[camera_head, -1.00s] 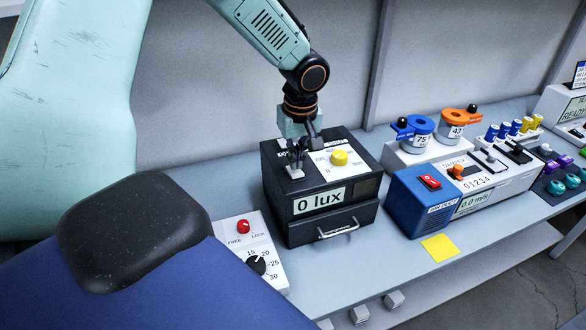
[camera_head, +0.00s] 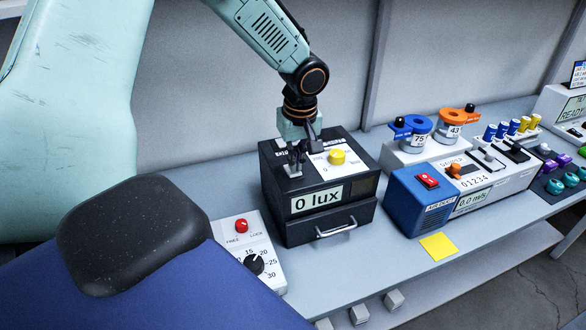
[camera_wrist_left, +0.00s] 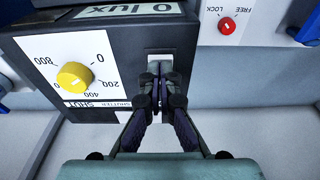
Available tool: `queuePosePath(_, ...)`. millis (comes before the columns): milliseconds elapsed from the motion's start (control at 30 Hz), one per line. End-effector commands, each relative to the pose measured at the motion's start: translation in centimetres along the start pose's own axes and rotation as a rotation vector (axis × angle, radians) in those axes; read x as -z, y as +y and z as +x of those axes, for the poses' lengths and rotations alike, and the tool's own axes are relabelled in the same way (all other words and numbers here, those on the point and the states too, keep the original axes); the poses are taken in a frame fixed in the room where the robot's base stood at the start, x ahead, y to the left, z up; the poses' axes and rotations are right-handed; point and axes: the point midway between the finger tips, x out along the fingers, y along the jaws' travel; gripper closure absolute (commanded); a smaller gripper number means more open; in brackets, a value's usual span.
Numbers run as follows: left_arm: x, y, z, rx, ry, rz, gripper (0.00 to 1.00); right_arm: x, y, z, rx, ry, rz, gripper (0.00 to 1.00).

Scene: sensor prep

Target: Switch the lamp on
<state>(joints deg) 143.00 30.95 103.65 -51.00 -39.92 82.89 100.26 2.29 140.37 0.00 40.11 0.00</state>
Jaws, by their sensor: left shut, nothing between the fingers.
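The black lamp box (camera_head: 322,222) stands on the bench, and its display (camera_head: 317,199) reads "0 lux". A yellow knob (camera_head: 338,157) sits on a white dial plate on its top, and shows in the wrist view (camera_wrist_left: 75,76) with its mark near 400 to 800. My left gripper (camera_head: 293,168) is over the top's left part, shut and empty. In the wrist view its fingertips (camera_wrist_left: 160,72) are at a small pale plate (camera_wrist_left: 160,60) beside the dial. They hide part of it; contact cannot be told. "SHUTTER" and "SHUT" labels show nearby. My right gripper is not in view.
A blue box with a red switch (camera_head: 428,180) stands right, with jars (camera_head: 446,131) behind. A yellow note (camera_head: 438,246) lies on the front edge.

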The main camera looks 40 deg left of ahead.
Motion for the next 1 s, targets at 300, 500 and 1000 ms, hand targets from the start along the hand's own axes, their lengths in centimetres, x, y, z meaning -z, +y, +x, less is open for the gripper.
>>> queuePosePath(300,-0.07,0.00,0.47,0.000,0.000,0.000,1.00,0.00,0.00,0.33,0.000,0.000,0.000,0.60)
queuePosePath(500,-0.10,0.00,0.73,0.000,0.000,0.000,1.00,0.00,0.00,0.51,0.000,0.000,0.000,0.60)
queuePosePath(1000,-0.09,0.00,0.61,0.000,0.000,0.000,1.00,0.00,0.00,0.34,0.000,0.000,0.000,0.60)
